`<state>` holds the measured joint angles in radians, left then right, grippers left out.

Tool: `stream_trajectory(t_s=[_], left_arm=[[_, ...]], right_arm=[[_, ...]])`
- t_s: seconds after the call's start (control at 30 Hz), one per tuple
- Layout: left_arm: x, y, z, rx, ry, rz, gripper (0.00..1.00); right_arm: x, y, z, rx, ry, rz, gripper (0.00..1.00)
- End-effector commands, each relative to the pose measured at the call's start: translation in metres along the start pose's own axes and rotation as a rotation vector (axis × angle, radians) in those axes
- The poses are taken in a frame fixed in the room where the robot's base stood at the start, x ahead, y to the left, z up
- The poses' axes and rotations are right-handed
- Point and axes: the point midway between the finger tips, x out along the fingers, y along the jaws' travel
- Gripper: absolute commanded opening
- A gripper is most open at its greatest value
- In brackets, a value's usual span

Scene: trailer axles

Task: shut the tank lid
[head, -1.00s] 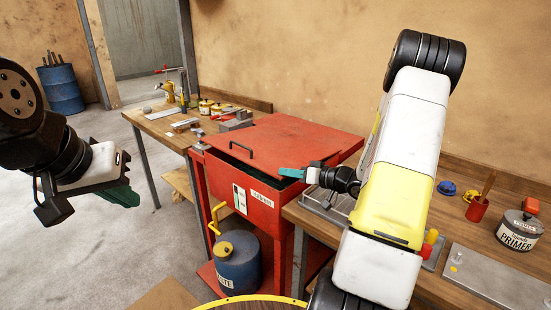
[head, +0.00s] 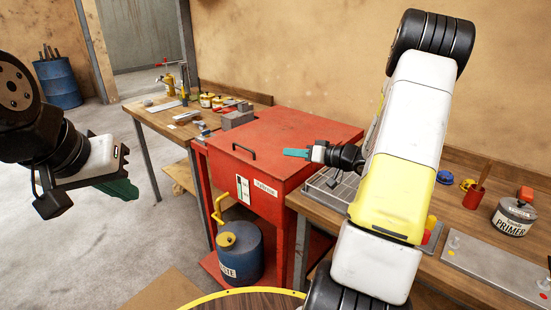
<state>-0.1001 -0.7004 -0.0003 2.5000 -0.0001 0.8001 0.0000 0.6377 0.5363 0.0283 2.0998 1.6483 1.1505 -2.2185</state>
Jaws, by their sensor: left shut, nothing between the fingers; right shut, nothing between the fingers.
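The red tank (head: 262,196) stands between two benches. Its red lid (head: 285,130), with a dark handle (head: 243,151) near the front edge, lies down on the tank, and no gap shows along the visible front edge. My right gripper (head: 286,153), with teal fingers, is shut and empty at the lid's right front part, in front of the lid in the picture. I cannot tell if it touches the lid. My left gripper (head: 134,190), with green fingers, is shut and empty, well to the left of the tank.
A blue waste can (head: 240,258) with a yellow spout stands below the tank. The left bench (head: 152,122) holds tools and small jars. The right bench (head: 462,222) holds a primer can (head: 514,217), a red cup (head: 474,197) and a metal tray.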

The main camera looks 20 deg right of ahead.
Motion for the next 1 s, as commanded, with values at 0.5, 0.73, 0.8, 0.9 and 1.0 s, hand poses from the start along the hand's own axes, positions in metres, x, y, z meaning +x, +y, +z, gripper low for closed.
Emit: stream_trajectory(t_s=[0.5, 0.73, 0.8, 0.9, 1.0], left_arm=[[0.000, 0.000, 0.000, 0.000, 0.000, 0.000, 0.00], [0.000, 0.000, 0.000, 0.000, 0.000, 0.000, 0.00], [0.000, 0.000, 0.000, 0.000, 0.000, 0.000, 0.00], [0.000, 0.000, 0.000, 0.000, 0.000, 0.000, 0.00], [0.000, 0.000, 0.000, 0.000, 0.000, 0.000, 0.00]], right_arm=[[-0.085, -0.009, 0.004, 0.004, 0.000, 0.004, 0.00], [-0.092, -0.014, 0.005, 0.005, -0.009, -0.004, 0.00], [-0.087, -0.028, 0.004, 0.016, -0.041, -0.026, 0.00], [-0.076, -0.071, 0.005, 0.050, -0.153, -0.082, 0.00], [-0.069, -0.133, 0.015, 0.094, -0.338, -0.123, 0.00]])
